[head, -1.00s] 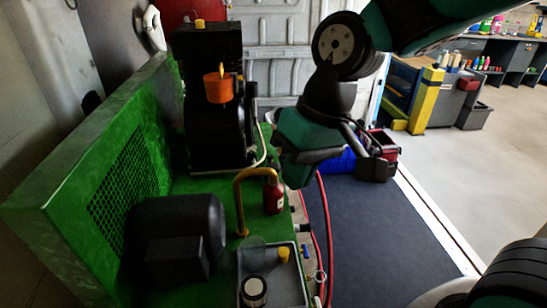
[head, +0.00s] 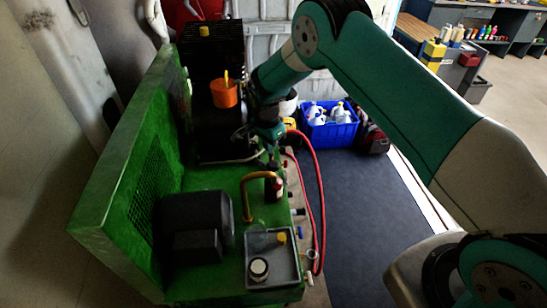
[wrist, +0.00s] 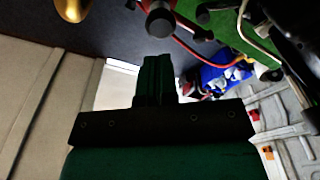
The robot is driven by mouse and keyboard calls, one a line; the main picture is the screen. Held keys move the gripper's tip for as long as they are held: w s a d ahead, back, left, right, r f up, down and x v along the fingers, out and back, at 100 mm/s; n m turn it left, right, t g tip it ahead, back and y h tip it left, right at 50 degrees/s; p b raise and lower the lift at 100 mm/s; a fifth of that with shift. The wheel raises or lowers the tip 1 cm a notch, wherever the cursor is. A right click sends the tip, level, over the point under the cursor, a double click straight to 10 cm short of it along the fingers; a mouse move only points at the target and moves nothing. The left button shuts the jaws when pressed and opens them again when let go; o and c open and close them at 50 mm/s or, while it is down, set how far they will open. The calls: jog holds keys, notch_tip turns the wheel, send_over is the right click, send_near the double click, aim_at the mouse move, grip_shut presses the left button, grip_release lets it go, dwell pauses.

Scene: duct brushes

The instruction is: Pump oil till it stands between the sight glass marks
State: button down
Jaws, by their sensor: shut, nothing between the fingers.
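A grey tray (head: 291,272) holds a white-topped jar (head: 259,268) and a yellow cap. A black motor (head: 195,225) sits to its left. Red hoses (head: 320,190) loop along the bench's right edge. A blue crate (head: 331,133) of bottles stands behind. The dark mat (head: 365,210) is clear.

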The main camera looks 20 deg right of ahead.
aim_at(272, 164)
jog(key=shift+f, duration=0.15)
jog(key=shift+w+d+f+b, duration=0.15)
jog(key=shift+f+b, duration=0.7)
jog(key=shift+f, duration=0.85)
jog(key=shift+w+d+f+b, duration=0.15)
jog(key=shift+f+b, duration=0.65)
jog(key=shift+f, duration=0.9)
jog(key=shift+s, duration=0.1)
